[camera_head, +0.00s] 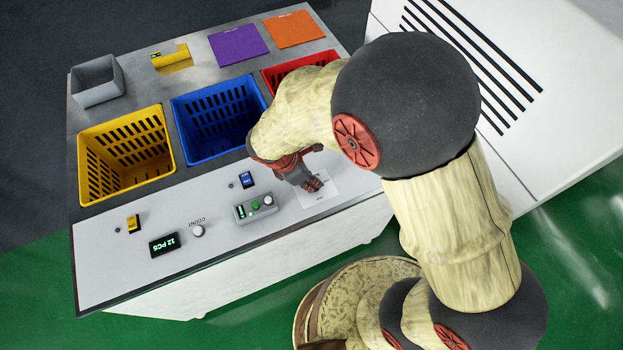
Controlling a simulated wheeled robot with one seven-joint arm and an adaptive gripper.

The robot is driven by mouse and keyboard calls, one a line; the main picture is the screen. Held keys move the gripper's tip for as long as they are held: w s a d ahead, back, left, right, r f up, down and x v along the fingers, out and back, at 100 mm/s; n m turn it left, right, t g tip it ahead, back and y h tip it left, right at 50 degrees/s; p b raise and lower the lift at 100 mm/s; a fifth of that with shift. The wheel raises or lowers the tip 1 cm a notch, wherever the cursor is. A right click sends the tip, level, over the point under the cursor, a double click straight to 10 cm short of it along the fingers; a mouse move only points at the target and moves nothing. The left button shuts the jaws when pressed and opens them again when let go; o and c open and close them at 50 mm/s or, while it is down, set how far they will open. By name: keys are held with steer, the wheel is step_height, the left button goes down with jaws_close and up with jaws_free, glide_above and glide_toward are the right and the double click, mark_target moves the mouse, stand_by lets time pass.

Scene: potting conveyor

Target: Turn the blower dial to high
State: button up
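No dial that I can read as the blower dial shows. A pale label plate (327,199) on the white front panel is partly covered by my gripper, and its small print is too small to read. My gripper (313,185) points down over that plate, its dark and red fingers close to the surface. My arm and wrist hide what is under it. I cannot tell whether the fingers are open, shut or touching something. A white knob (197,231) marked COUNT stands further left.
Yellow (172,140), blue (262,100) and partly hidden red (292,65) crates stand behind the panel. A blue switch (246,180), a yellow switch (133,223) and a display reading 12 PCS (163,244) are on the panel. A white vented cabinet (560,100) stands at right.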

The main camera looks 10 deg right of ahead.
jaws_close()
stand_by(0.3)
steer(key=m+g+p, duration=0.1)
steer(key=m+p, duration=0.1)
steer(key=m, duration=0.1)
steer(key=shift+w+r+m+p, duration=0.1)
steer(key=shift+w+m+p, duration=0.05)
steer(key=shift+m+p, duration=0.25)
steer(key=m+g+p, duration=0.2)
steer(key=m, duration=0.2)
steer(key=shift+w+m+p, duration=0.15)
steer(key=shift+m+p, duration=0.15)
steer(key=m+g+p, duration=0.1)
steer(key=m, duration=0.1)
steer(key=m+y+p, duration=0.1)
steer(key=m, duration=0.2)
steer(key=shift+w+d+g, duration=0.1)
steer(key=shift+d+g, duration=0.05)
steer(key=shift+g, duration=0.25)
steer(key=shift+m+g+y+p, duration=0.4)
steer(key=shift+m+y+p, duration=0.4)
steer(key=shift+m, duration=1.4)
steer(key=shift+o, duration=2.3)
jaws_free()
